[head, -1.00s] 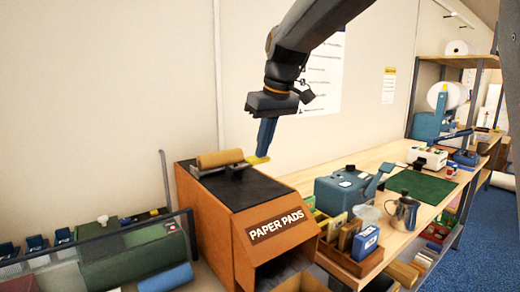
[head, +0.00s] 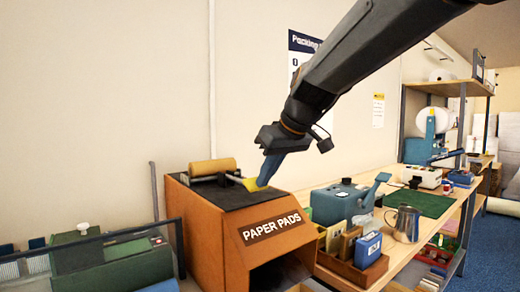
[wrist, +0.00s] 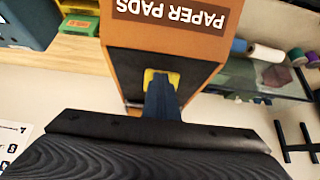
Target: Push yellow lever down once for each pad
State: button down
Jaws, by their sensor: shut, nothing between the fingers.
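The orange paper pads dispenser (head: 215,235) stands at the left end of the bench, with a dark top and a brown roll on it. The yellow lever (head: 250,184) sticks out at the right side of its top; its yellow end (wrist: 160,78) also shows in the wrist view. My gripper (head: 263,184) is shut and empty, pointing down with its blue fingertips right at the lever's end. In the wrist view the blue fingers (wrist: 161,98) overlap the yellow piece and partly hide it. The dispenser's lower front opening (head: 275,272) is dark; I cannot see a pad in it.
To the right on the bench are a blue tape machine (head: 340,203), a metal jug (head: 404,224), a wooden tray of small boxes (head: 365,270) and a green mat (head: 420,203). A green machine behind a dark rail (head: 100,262) stands at left.

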jog(key=shift+s+d+f+b, duration=0.1)
jog(key=shift+f+b, duration=0.1)
jog(key=shift+f, duration=0.2)
jog(key=shift+s+d+f+b, duration=0.1)
jog(key=shift+f+b, duration=0.1)
jog(key=shift+f, duration=0.3)
jog(key=p+v, duration=0.1)
jog(key=v, duration=1.3)
jog(key=shift+s+d, duration=0.25)
jog(key=shift+s, duration=0.1)
jog(key=shift+f, duration=0.15)
